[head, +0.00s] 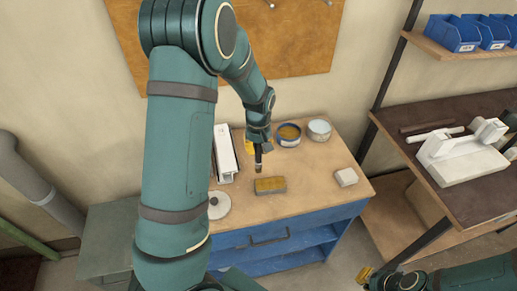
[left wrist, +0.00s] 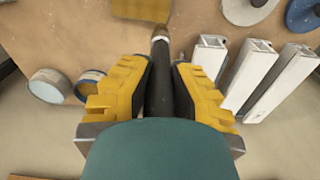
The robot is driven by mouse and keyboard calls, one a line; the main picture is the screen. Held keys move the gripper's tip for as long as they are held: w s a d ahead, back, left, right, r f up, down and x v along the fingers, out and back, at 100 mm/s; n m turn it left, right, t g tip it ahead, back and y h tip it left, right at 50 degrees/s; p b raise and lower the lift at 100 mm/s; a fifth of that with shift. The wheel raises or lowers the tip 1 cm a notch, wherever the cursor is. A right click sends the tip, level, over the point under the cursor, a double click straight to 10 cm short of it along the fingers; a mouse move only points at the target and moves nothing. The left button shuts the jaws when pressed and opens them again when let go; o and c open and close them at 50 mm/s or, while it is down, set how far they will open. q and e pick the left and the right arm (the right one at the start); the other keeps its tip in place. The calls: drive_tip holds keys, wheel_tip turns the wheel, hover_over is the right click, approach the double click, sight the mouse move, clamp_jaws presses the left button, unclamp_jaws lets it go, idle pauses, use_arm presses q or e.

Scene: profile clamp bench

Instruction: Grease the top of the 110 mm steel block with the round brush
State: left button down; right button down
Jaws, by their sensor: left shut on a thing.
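My left gripper (head: 259,147) is shut on the dark handle of the round brush (head: 258,161), which points down with its brown bristle tip lowest. In the left wrist view the brush (left wrist: 161,75) lies between the yellow fingers (left wrist: 160,88). A block with a yellow-brown top (head: 270,185) lies on the bench just beyond the tip; it also shows at the top edge of the left wrist view (left wrist: 140,9). The tip appears slightly apart from it. My right gripper (head: 372,277) is at the bottom right, partly cut off; its opening is unclear.
A tin with brown contents (head: 288,135) and a pale-topped tin (head: 319,129) stand at the back of the bench (head: 310,190). White profiles (head: 226,158) and a round disc (head: 219,205) are at left. A small grey block (head: 346,177) lies right.

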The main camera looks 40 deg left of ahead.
use_arm(q)
drive_tip(key=shift+r, duration=0.65)
drive_tip(key=shift+r, duration=1.5)
